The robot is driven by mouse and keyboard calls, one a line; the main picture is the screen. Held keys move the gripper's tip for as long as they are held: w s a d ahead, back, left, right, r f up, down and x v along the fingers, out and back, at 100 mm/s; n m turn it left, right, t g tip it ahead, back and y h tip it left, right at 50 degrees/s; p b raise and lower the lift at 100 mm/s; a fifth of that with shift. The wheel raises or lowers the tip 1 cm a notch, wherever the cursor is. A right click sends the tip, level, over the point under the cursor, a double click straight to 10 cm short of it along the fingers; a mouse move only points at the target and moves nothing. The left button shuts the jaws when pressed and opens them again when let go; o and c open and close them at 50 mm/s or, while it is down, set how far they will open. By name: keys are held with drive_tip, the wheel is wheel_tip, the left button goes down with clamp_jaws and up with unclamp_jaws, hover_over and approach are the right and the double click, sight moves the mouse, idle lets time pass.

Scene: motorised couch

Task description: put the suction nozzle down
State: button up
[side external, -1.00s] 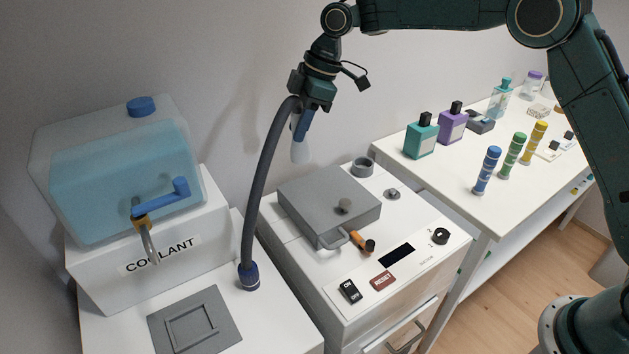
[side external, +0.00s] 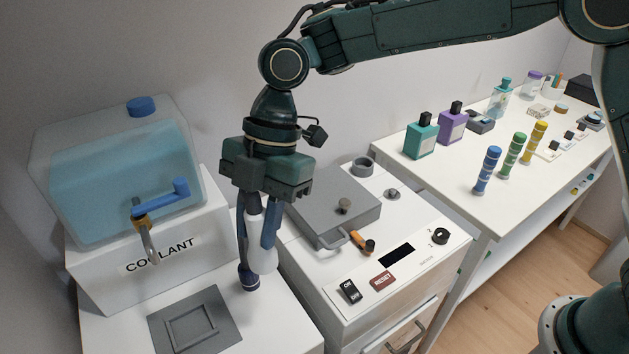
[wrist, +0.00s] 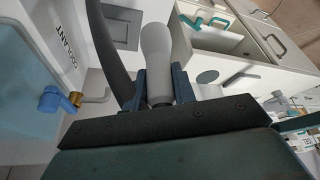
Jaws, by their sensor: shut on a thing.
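My gripper (side external: 256,238) points down and is shut on the pale suction nozzle (side external: 264,258), which hangs upright between its fingers. In the wrist view, my gripper (wrist: 157,92) has the nozzle (wrist: 156,52) between its blue fingers. A grey pad (side external: 225,330) with a square recess lies front left.
The coolant tank (side external: 75,190) with a blue tap handle (side external: 160,203) stands left. The grey-lidded machine (side external: 340,225) with buttons stands close on the right. A white table (side external: 430,180) behind it holds bottles and coloured columns. Bare cabinet top lies in front of the nozzle.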

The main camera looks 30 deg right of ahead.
wheel_tip(320, 180, down, 16)
idle(0.6)
drive_tip(key=shift+f, duration=2.05)
drive_tip(key=o, duration=1)
drive_tip(key=shift+f, duration=0.1)
drive_tip(key=v, duration=1.2)
drive_tip(key=shift+w, duration=0.1)
